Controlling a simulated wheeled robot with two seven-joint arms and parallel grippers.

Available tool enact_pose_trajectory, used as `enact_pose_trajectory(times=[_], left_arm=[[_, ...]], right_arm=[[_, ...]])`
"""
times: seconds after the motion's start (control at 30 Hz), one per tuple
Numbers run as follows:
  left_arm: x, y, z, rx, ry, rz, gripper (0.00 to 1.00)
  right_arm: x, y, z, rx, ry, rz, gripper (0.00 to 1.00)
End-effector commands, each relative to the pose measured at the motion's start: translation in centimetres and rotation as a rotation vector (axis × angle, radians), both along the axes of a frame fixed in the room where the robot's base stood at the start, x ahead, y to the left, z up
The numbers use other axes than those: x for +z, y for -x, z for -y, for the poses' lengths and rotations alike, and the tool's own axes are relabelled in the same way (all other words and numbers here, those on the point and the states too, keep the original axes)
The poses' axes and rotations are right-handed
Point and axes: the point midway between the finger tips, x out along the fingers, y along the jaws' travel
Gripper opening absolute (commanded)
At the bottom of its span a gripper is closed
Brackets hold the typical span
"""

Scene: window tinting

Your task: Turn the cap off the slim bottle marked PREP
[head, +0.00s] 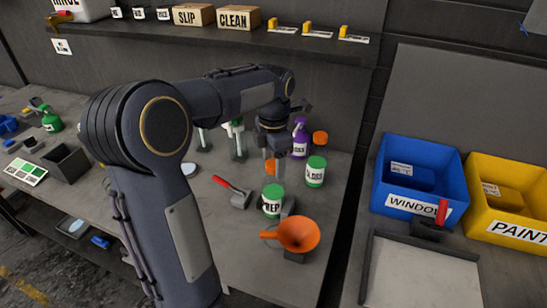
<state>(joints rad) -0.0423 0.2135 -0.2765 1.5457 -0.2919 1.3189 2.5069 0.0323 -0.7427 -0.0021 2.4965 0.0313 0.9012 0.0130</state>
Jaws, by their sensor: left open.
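My left gripper (275,166) hangs fingers-down, just above and behind the cap in the picture. It is open, and I see nothing held in it. Whether the fingers touch the cap is hard to tell, but they look apart from it. My right gripper is out of view.
An orange funnel (299,234) sits in front of the bottle. A green-capped bottle (316,171) and a purple bottle (300,139) stand close to the gripper. A red-handled tool (236,192) lies to the left. Blue (376,190) and yellow (478,228) bins stand right.

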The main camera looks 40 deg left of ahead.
Motion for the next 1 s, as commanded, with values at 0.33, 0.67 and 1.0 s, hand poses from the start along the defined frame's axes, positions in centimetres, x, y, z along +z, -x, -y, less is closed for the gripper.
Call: enact_pose_trajectory(times=[0.33, 0.67, 1.0], left_arm=[[0.2, 0.0, 0.0, -0.638, 0.000, -0.003, 0.57], [0.0, 0.0, 0.0, -0.959, 0.000, -0.001, 0.57], [0.0, 0.0, 0.0, -0.955, 0.000, -0.001, 0.31]], right_arm=[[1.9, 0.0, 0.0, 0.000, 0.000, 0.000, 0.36], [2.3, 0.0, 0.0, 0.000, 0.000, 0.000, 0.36], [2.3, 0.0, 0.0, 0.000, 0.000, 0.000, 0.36]])
